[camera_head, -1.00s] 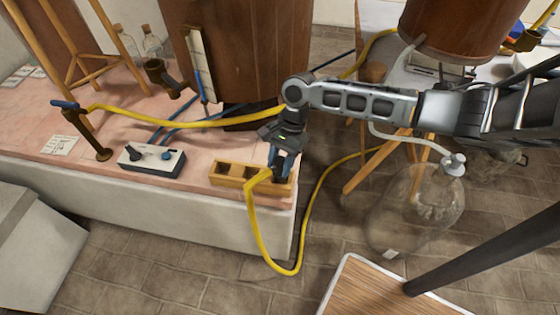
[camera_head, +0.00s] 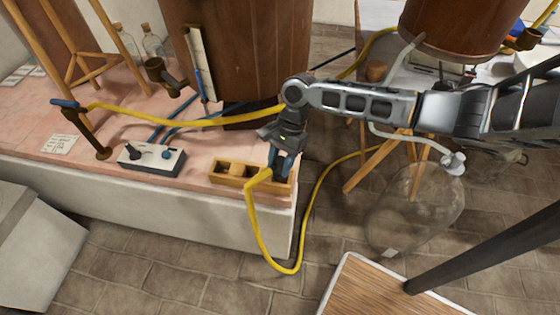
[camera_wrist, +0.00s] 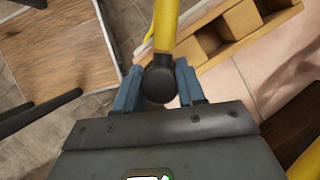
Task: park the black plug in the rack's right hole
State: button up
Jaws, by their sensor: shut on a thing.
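The wooden rack (camera_head: 232,183) lies near the front right corner of the pink bench top, with open holes showing left of my gripper. It also shows at the upper right of the wrist view (camera_wrist: 239,20). My gripper (camera_head: 281,173) points down at the rack's right end and hides much of it. In the wrist view my blue fingers (camera_wrist: 158,92) are shut on the black plug (camera_wrist: 160,82), which has the yellow hose (camera_wrist: 166,25) running from it. The plug's lower end is hidden, so I cannot tell whether it is inside the right hole or above it.
A switch box (camera_head: 152,160) sits left of the rack. The yellow hose loops over the bench's front edge to the floor. A large glass flask (camera_head: 415,210) stands right of the bench. A wooden-topped surface (camera_head: 375,290) is at the front.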

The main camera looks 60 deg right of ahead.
jog(key=shift+f, duration=0.6)
dwell(0.6)
jog(key=shift+d+f+p, duration=0.1)
jog(key=shift+f+p, duration=0.55)
jog(key=shift+p, duration=0.3)
dwell(2.5)
jog(key=o, duration=1.2)
jog(key=shift+c, duration=0.2)
jog(key=shift+r, duration=0.15)
jog(key=shift+r+p, duration=0.45)
jog(key=shift+p, duration=0.35)
jog(key=shift+r+p, duration=1)
jog(key=shift+p, duration=0.35)
jog(key=shift+r+p, duration=0.35)
jog(key=shift+p, duration=0.1)
jog(key=shift+r+p, duration=0.45)
jog(key=shift+p, duration=0.15)
